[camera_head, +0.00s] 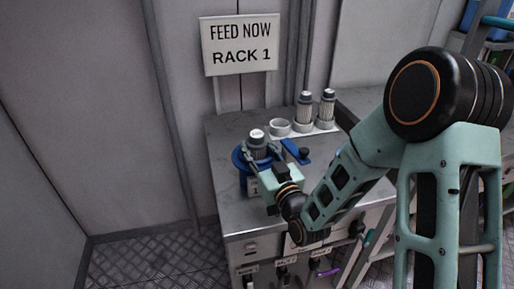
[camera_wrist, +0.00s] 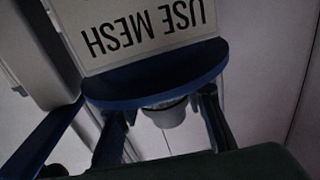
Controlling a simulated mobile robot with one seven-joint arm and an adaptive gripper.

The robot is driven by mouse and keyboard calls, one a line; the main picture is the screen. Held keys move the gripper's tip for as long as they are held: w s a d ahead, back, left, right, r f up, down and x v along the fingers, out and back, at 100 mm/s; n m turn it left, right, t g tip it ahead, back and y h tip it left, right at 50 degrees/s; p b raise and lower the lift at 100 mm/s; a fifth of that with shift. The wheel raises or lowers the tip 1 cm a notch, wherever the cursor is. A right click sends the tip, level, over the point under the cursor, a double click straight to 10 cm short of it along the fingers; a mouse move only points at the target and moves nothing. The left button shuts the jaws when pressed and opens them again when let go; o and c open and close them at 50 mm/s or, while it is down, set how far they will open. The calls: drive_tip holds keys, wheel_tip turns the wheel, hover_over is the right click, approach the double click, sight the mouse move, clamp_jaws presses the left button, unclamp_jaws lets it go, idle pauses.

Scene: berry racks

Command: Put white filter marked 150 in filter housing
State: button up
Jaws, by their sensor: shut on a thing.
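A dark grey filter with a white cap (camera_head: 257,135) stands upright at the blue filter housing (camera_head: 240,161) on the left of the bench. My gripper (camera_head: 261,153) is shut on this filter, with a finger on each side. The marking on the cap is too small to read. In the wrist view, the pale grey filter end (camera_wrist: 166,114) shows between the fingers of my gripper (camera_wrist: 165,112), against the blue housing rim (camera_wrist: 150,78). I cannot tell how deep the filter sits in the housing.
A white rack (camera_head: 325,131) behind holds two more grey filters (camera_head: 304,108) (camera_head: 327,105) and an empty cup (camera_head: 279,128). A blue piece with a black knob (camera_head: 297,152) is close right of the housing. A sign reading "USE MESH" (camera_wrist: 140,30) is upside down in the wrist view.

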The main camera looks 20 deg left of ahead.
drive_tip(key=f, duration=0.2)
drive_tip(key=shift+s+d+f+g+h, duration=0.2)
drive_tip(key=shift+d+f+g+h, duration=0.1)
drive_tip(key=shift+f, duration=0.1)
drive_tip(key=o, duration=1.3)
drive_tip(key=shift+w, duration=0.1)
drive_tip(key=shift+c, duration=0.2)
drive_tip(key=shift+a, duration=0.1)
drive_tip(key=shift+r, duration=0.45)
drive_tip(key=r, duration=1.2)
drive_tip(key=shift+w, duration=0.4)
